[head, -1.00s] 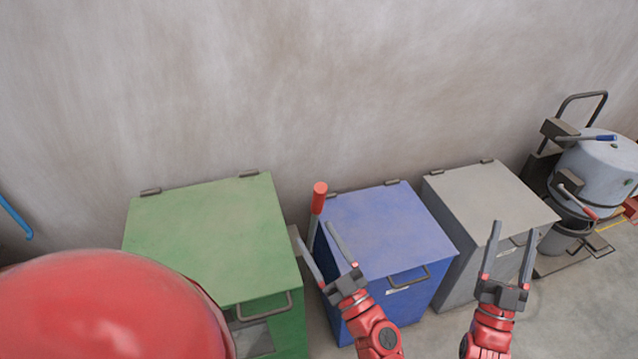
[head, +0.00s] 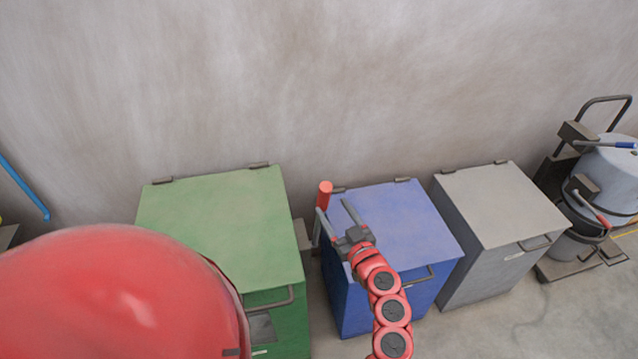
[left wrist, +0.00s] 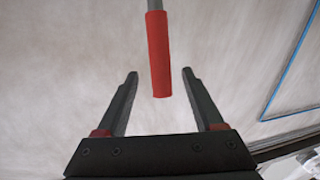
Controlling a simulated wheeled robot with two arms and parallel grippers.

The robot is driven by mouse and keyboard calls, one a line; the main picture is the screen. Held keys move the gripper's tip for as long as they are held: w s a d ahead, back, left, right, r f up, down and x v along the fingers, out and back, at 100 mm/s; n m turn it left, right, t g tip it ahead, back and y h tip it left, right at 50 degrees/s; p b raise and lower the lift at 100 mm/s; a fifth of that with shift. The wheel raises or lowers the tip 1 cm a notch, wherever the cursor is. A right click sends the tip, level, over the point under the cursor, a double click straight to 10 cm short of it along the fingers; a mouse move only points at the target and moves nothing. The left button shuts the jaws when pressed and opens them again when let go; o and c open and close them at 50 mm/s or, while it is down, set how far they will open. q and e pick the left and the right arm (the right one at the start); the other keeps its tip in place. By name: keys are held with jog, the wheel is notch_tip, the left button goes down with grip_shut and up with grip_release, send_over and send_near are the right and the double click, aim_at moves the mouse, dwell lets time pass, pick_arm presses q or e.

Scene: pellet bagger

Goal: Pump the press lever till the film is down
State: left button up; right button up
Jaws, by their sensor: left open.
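The press lever stands upright between the green box and the blue box, with a red grip (head: 325,194) at its top. My left gripper (head: 332,206) is open close to the grip. In the left wrist view the red grip (left wrist: 158,55) shows between the two spread fingers (left wrist: 160,73), with a gap on each side. I cannot tell how deep it sits between them. Most of the lever's lower part is hidden behind the fingers and boxes. I cannot make out any film. My right gripper is not in view.
A green box (head: 220,222), a blue box (head: 400,228) and a grey box (head: 500,204) stand along the wall. A drum press with blue-handled and red-handled levers (head: 590,208) stands at the far right. The floor (head: 500,325) in front of the grey box is clear.

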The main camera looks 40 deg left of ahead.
aim_at(321, 188)
pick_arm(q)
jog(key=p+x, duration=0.1)
jog(key=x, duration=0.7)
jog(key=shift+w+a+p, duration=0.1)
jog(key=shift+a+p, duration=0.05)
jog(key=shift+p, duration=0.15)
jog(key=shift+w+a+f, duration=0.1)
jog(key=shift+w+a, duration=0.1)
jog(key=shift+a, duration=0.3)
grip_shut()
dwell(0.5)
